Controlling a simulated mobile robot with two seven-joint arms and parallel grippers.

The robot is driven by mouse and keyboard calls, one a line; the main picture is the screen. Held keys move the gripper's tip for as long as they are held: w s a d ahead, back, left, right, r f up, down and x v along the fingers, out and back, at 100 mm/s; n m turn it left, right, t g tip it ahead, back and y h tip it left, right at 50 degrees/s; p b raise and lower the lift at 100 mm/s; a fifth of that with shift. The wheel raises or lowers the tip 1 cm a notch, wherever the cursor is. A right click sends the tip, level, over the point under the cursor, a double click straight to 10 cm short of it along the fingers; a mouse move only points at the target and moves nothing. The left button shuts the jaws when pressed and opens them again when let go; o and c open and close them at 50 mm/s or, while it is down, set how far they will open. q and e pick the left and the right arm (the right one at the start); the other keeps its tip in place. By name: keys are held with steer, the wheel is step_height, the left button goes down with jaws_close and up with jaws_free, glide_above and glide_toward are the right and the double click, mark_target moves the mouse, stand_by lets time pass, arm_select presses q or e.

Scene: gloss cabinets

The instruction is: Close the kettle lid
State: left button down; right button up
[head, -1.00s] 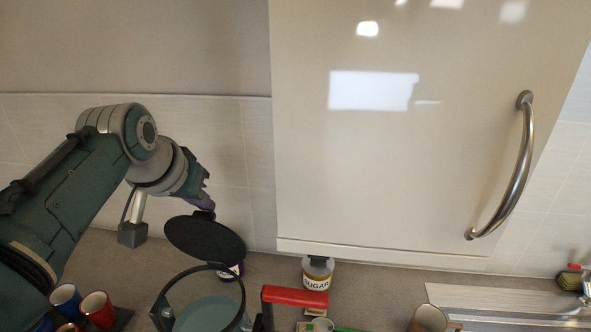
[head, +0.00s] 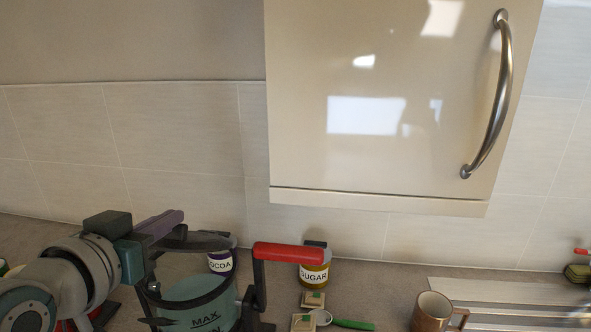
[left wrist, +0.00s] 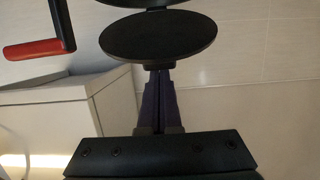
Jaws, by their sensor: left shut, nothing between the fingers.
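The kettle (head: 200,308) has a teal see-through body with MAX on it, a dark rim and a red handle (head: 288,254). Its black round lid (head: 205,243) is raised above the rim and seen nearly edge-on, partly behind my gripper. My left gripper (head: 176,215) is shut and empty, its purple fingers at the lid's left side. In the left wrist view the lid (left wrist: 157,38) shows as a dark disc just beyond the shut fingertips (left wrist: 158,72); whether they touch it is unclear. The red handle (left wrist: 33,48) is at upper left there. My right gripper is not in view.
A cocoa jar (head: 221,262) stands behind the kettle and a sugar jar (head: 314,270) to its right. A green spoon (head: 352,324), a brown mug (head: 431,312) and a ribbed drainer (head: 510,292) lie further right. A glossy cabinet (head: 380,130) hangs above.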

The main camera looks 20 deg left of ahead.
arm_select(q)
steer(key=s+f+t+y+b, duration=0.1)
steer(key=s+f+t+b, duration=0.2)
steer(key=b, duration=0.9)
steer(key=shift+s+d+f+t, duration=0.35)
steer(key=shift+f+t, duration=0.85)
steer(key=shift+f, duration=0.75)
steer(key=shift+w, duration=0.1)
